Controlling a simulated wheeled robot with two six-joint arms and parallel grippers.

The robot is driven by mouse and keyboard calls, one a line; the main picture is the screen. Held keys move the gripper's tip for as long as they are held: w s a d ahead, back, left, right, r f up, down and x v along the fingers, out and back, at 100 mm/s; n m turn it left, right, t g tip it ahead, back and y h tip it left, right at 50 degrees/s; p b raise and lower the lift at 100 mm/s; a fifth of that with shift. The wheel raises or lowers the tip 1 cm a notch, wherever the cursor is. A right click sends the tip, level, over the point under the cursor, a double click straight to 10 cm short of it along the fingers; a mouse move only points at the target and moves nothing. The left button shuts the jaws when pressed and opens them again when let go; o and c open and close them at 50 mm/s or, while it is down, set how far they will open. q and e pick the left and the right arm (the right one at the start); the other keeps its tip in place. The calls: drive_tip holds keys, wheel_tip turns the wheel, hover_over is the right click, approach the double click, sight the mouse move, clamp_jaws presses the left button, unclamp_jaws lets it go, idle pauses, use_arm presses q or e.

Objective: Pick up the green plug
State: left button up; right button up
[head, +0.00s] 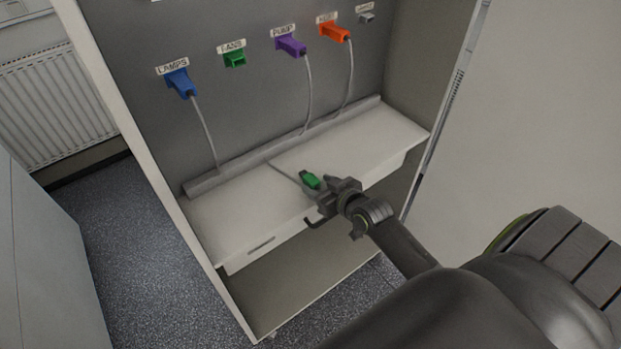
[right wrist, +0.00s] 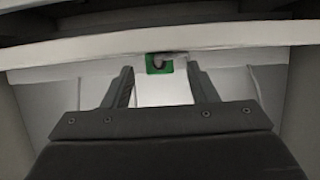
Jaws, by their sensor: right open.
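The green plug (head: 310,180) lies on the white shelf of the cabinet, with a grey cable running back from it. In the right wrist view the green plug (right wrist: 160,63) shows beyond and between the fingertips. My right gripper (head: 322,196) is at the shelf's front edge, just on the near side of the plug. It is open, its two fingers (right wrist: 161,75) spread apart with nothing held between them. My left gripper is not in view.
The white shelf (head: 235,222) has a front lip and free room on both sides of the plug. Blue (head: 180,82), purple (head: 290,46) and orange (head: 334,31) plugs sit in the panel above, their cables hanging to the shelf. The cabinet's side walls bound the space.

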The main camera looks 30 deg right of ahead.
sight(316, 184)
drive_tip(key=shift+x, duration=1.05)
drive_tip(key=shift+c, duration=0.4)
drive_tip(key=c, duration=0.9)
drive_tip(key=shift+r, duration=0.15)
wheel_tip(316, 184, up, 10)
drive_tip(key=shift+f, duration=0.1)
